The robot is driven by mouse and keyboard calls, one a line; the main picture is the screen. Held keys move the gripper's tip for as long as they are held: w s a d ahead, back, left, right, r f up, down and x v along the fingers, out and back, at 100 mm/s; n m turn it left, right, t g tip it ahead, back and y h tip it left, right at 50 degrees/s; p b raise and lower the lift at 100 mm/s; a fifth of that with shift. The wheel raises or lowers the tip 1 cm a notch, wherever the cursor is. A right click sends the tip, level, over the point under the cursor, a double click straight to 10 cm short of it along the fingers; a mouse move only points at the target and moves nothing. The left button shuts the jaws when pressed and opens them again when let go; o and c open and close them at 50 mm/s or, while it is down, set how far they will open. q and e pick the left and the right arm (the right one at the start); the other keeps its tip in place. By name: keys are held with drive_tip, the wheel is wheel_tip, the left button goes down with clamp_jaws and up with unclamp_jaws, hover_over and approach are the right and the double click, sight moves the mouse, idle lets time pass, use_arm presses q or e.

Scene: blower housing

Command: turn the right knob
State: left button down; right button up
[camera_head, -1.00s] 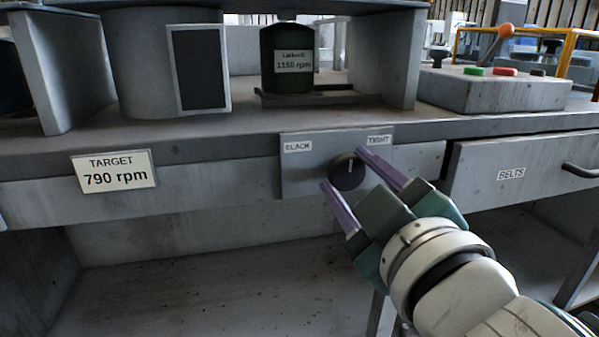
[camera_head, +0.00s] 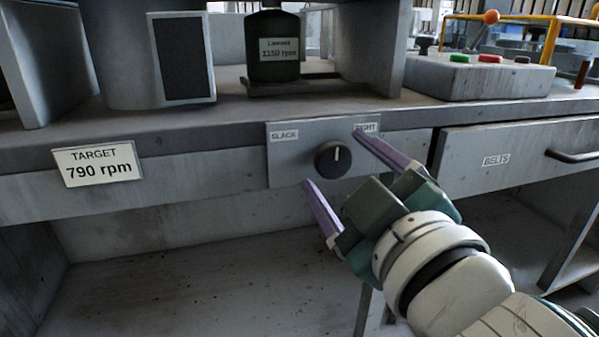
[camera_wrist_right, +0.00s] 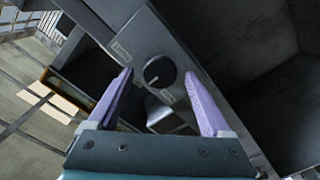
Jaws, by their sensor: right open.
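A black round knob (camera_head: 333,159) with a pale pointer line sits on a grey plate (camera_head: 290,170) on the bench front. The plate carries a SLACK label (camera_head: 284,136) at left and a TIGHT label at right, partly covered by a finger. The pointer stands about upright. My right gripper (camera_head: 334,158) is open, its purple fingers spread on either side of the knob, apparently not touching it. In the right wrist view the knob (camera_wrist_right: 159,72) shows between and beyond the open fingertips (camera_wrist_right: 158,76). My left gripper is not in view.
A sign (camera_head: 98,165) reads TARGET 790 rpm. A dark green cylinder (camera_head: 273,48) labelled 1150 rpm stands on the bench. A control box (camera_head: 480,75) with coloured buttons and a BELTS drawer (camera_head: 520,155) are at right. The space below the bench front is open.

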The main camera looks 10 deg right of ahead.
drive_tip(key=s, duration=0.9)
drive_tip(key=shift+d+p, duration=0.15)
drive_tip(key=shift+p, duration=0.15)
drive_tip(key=d+r+m+g+h+p, duration=0.25)
drive_tip(key=d+r+p, duration=0.35)
drive_tip(key=p, duration=0.5)
drive_tip(key=s+r+m+g+y+p, duration=0.2)
drive_tip(key=s+r+m+g+p, duration=0.3)
drive_tip(key=s+r+g+p, duration=1.3)
drive_tip(key=w+r+t+p, duration=0.3)
drive_tip(key=r+t+p, duration=0.3)
drive_tip(key=r+p, duration=2.8)
drive_tip(key=a+p, duration=0.1)
drive_tip(key=p, duration=0.7)
drive_tip(key=shift+r, duration=0.4)
drive_tip(key=shift+n, duration=0.25)
